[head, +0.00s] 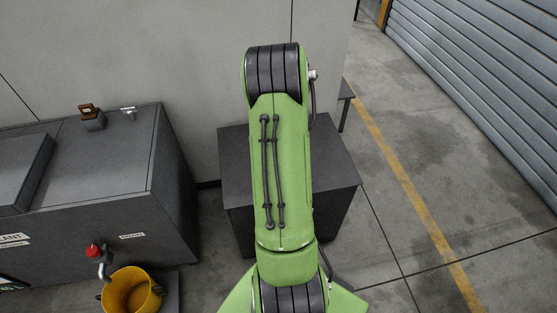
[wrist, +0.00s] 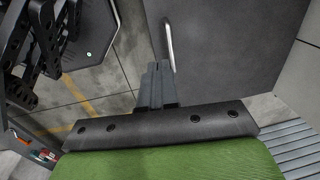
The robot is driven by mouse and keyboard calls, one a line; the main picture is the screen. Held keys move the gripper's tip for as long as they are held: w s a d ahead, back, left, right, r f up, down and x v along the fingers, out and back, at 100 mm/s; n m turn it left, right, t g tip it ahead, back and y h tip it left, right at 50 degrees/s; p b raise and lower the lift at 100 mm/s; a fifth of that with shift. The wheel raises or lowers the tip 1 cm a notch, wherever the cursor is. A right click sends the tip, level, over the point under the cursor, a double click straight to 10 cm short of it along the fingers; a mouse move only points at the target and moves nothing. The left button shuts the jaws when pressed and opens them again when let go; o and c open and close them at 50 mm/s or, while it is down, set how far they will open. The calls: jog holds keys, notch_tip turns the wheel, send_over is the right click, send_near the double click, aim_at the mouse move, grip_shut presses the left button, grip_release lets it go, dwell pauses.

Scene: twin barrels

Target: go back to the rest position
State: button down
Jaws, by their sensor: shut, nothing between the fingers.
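My gripper (wrist: 157,67) shows in the wrist view, with its two grey fingers together and nothing between them. A metal bar handle (wrist: 169,45) on a large dark grey panel (wrist: 225,45) appears just beyond the fingertips. I cannot tell how far apart they are. In the head view my green arm stretches up the middle of the picture, and my gripper is hidden there.
A dark box (head: 335,165) stands behind my arm by the wall. At left is a dark cabinet (head: 120,180) with a red-knobbed tap (head: 97,254) over a yellow bucket (head: 115,300). Open floor with a yellow line (head: 400,180) lies right, before a roller shutter (head: 480,80).

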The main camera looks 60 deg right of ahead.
dwell(0.3)
jog(key=w+a+r+n+t+p, duration=0.1)
jog(key=w+a+r+n+p, duration=0.2)
jog(key=a+r+n, duration=0.5)
jog(key=w+a+r+n+t+p, duration=0.1)
jog(key=w+a+r+n+p, duration=0.2)
jog(key=a+r, duration=0.95)
jog(key=s+a+r+n+t+y+p, duration=0.1)
jog(key=s+a+r+n+p, duration=0.3)
jog(key=s+a+r+n, duration=0.7)
notch_tip(320, 180, up, 3)
jog(key=a+n+t, duration=0.1)
jog(key=n, duration=0.4)
jog(key=shift+s+a+f+t, duration=0.15)
jog(key=shift+s+a+t, duration=0.15)
jog(key=shift+s+a, duration=0.1)
